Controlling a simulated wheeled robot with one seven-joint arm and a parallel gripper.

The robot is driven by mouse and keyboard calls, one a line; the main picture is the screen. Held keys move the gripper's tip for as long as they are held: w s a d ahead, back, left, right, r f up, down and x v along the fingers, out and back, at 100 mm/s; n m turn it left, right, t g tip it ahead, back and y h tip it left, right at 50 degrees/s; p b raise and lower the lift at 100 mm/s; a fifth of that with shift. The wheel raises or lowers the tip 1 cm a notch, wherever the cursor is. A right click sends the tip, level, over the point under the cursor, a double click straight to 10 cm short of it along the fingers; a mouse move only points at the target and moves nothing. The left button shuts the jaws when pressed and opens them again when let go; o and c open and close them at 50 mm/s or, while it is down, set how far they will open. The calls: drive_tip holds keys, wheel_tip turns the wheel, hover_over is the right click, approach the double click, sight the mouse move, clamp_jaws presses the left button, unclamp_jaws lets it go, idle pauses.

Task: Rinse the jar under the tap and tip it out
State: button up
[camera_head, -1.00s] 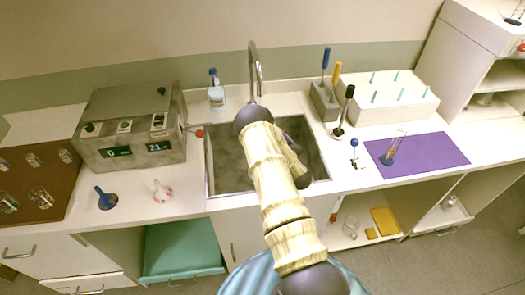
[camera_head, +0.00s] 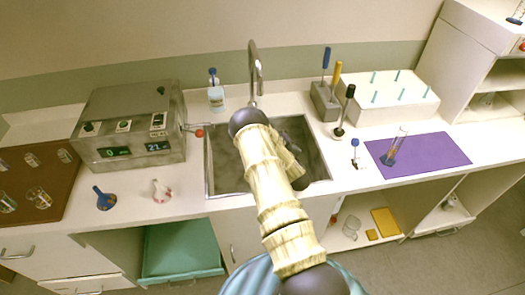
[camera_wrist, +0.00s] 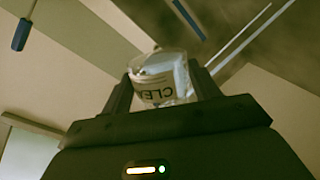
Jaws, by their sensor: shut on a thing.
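In the wrist view, my gripper (camera_wrist: 160,74) is shut on a clear glass jar (camera_wrist: 158,92) with dark label letters, of which "CLE" can be read. The jar sits between both fingers; whether it holds water cannot be told. In the head view, my arm reaches over the sink (camera_head: 225,162), and its links hide the gripper and the jar. The curved metal tap (camera_head: 254,65) rises behind the sink, just beyond my arm. Its lower end is close to the arm's dark joint. No water stream can be made out.
A metal heater box (camera_head: 128,135) stands left of the sink, with a wash bottle (camera_head: 215,95) behind. A brown tray (camera_head: 62,195) holds several jars. Right are a tool block (camera_head: 322,103), a white rack (camera_head: 385,100) and a purple mat (camera_head: 440,150). Two small flasks stand front left.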

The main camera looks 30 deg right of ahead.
drive_tip(key=shift+r+n, duration=0.1)
drive_tip(key=shift+n, duration=0.2)
drive_tip(key=shift+a+r+n+b, duration=0.1)
drive_tip(key=shift+r+n+b, duration=0.05)
drive_tip(key=shift+n+b, duration=0.2)
drive_tip(key=shift+r+h, duration=0.1)
drive_tip(key=shift+h, duration=0.2)
drive_tip(key=shift+r+n+b, duration=0.2)
drive_tip(key=shift+n+b, duration=0.2)
drive_tip(key=shift+n, duration=0.05)
drive_tip(key=shift+a, duration=0.15)
idle(0.5)
drive_tip(key=shift+w+a+r+n+h+b, duration=0.1)
drive_tip(key=shift+a+r+n+h+b, duration=0.25)
drive_tip(key=shift+n, duration=0.25)
drive_tip(key=shift+f, duration=0.1)
drive_tip(key=shift+a+r+n+b, duration=0.2)
drive_tip(key=shift+a+n+b, duration=0.15)
drive_tip(key=shift+n+b, duration=0.25)
